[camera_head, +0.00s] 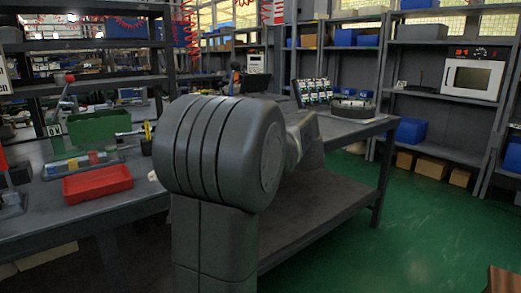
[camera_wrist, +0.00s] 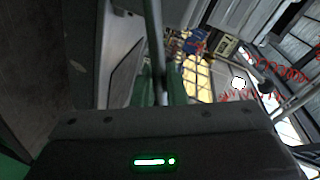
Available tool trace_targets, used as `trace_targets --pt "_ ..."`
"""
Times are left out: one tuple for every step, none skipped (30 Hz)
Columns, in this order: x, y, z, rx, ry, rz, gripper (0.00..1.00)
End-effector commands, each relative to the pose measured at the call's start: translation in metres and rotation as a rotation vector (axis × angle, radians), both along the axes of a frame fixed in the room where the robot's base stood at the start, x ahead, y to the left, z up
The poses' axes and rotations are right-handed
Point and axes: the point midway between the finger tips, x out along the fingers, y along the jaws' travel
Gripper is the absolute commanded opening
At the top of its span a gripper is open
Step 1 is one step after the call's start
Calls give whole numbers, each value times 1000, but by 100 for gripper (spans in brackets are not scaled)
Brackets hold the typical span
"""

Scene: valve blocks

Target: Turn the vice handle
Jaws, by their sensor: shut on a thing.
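In the wrist view, the dark body of my gripper (camera_wrist: 162,94) fills the bottom, with a lit green strip on it. A thin grey rod (camera_wrist: 154,40), which looks like the vice handle, runs from the top edge down to the jaws. My gripper is shut on it; the exact contact is dark and hard to make out. Narrow green parts show on both sides of the rod's lower end. In the head view, my own arm blocks the middle, and neither my gripper nor the vice can be made out there.
In the head view, a red tray (camera_head: 98,184) and a green bin (camera_head: 98,127) are on the workbench (camera_head: 45,222) at left. A round dark fixture (camera_head: 352,108) sits on the bench's far right end. Shelves (camera_head: 440,65) line the back. Green floor at right is mostly clear.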

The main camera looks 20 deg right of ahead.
Motion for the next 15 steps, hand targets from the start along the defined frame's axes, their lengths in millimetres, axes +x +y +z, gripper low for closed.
trace_targets --pt "0 0 -1 -2 1 1 0" --pt "0 0 -1 -3 1 1 0" --pt "0 1 0 -3 1 1 0" --pt "0 1 0 -3 1 1 0" --pt "0 1 0 -3 1 2 0" --pt "0 1 0 -2 1 2 0" --pt "0 1 0 -2 1 2 0" --pt "0 1 -1 -2 1 2 0" --pt "0 1 -1 -2 1 2 0" --pt "0 1 -1 -2 1 2 0" --pt "0 1 -1 -2 1 2 15" --pt "0 1 -1 -1 2 2 23" --pt "0 1 -1 -1 2 2 28" --pt "0 1 -1 -1 2 2 28" --pt "0 1 0 -1 1 2 28"
